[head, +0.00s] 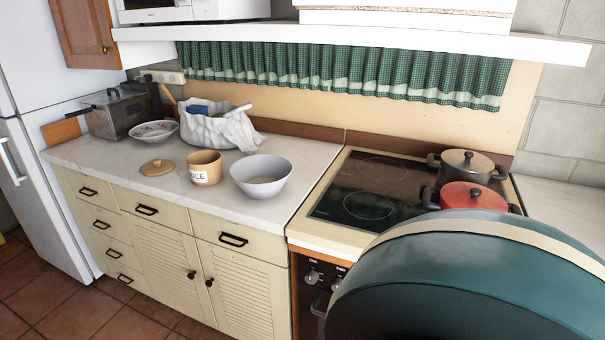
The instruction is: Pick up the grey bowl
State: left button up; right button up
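The grey bowl (262,180) stands upright on the pale marble-look counter (150,203), near its front edge and left of the stove. Its inside shows and looks empty. A tan pot marked with lettering that looks like "RICE" (205,168) stands just left of it. Neither of my grippers shows in the head view.
A tan lid (159,167), a patterned bowl (153,131) and a white cloth-draped container (221,130) stand left and behind. A stove (345,187) with two pots is to the right. A large teal rounded thing (490,270) blocks the lower right, close by.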

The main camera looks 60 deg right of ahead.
aim_at(261, 176)
jog(key=z, duration=1.5)
